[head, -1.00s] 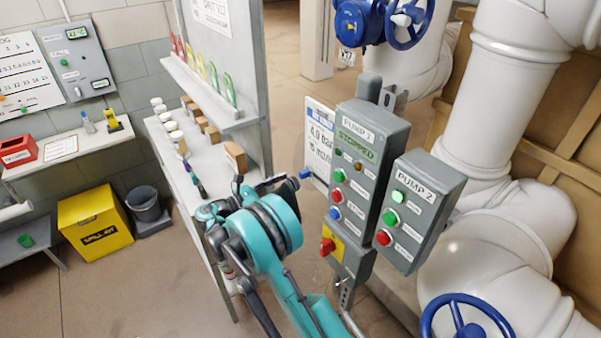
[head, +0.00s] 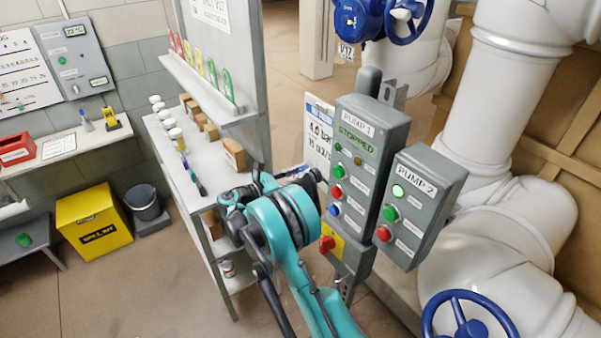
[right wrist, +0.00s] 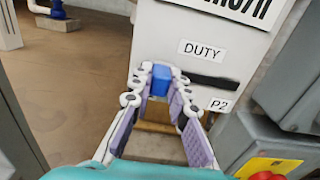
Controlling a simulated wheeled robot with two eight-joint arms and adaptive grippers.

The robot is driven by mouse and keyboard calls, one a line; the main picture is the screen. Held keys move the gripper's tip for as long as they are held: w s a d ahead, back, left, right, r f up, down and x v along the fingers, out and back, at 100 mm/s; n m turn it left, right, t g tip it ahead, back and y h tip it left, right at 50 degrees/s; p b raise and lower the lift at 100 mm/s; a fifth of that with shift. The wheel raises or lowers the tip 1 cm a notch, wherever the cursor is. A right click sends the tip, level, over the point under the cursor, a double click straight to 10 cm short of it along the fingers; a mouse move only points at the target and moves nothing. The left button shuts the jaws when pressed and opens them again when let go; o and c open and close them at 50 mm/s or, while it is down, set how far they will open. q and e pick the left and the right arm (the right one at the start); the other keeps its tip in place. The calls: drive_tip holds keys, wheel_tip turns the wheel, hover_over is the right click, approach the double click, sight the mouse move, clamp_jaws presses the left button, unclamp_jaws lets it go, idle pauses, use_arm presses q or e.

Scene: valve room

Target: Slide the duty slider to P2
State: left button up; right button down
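The duty slider is a blue knob (right wrist: 160,82) on a white panel (right wrist: 240,48) marked DUTY in the right wrist view. A dark slot (right wrist: 215,81) runs to the right of the knob, with a P2 label (right wrist: 219,105) below its right end. The knob sits left of the P2 label; the slot's left part is hidden. My right gripper (right wrist: 161,76) has a fingertip on each side of the knob, with little or no gap. In the head view, my right gripper (head: 305,174) is at the panel's lower left edge. My left gripper is not in view.
The grey PUMP 1 box (head: 393,150) and PUMP 2 box (head: 428,205) stand right of my gripper. A red switch on a yellow plate (head: 332,243) is just below it. A shelf table (head: 185,150) stands left; white pipes (head: 505,90) are at the right.

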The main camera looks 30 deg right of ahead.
drive_tip(key=shift+s, duration=0.1)
drive_tip(key=s+b, duration=0.1)
drive_tip(key=s, duration=0.8)
drive_tip(key=shift+d, duration=0.4)
drive_tip(key=c, duration=1.4)
unclamp_jaws()
drive_tip(key=shift+s, duration=0.15)
drive_tip(key=shift+c, duration=0.2)
drive_tip(key=shift+a, duration=0.1)
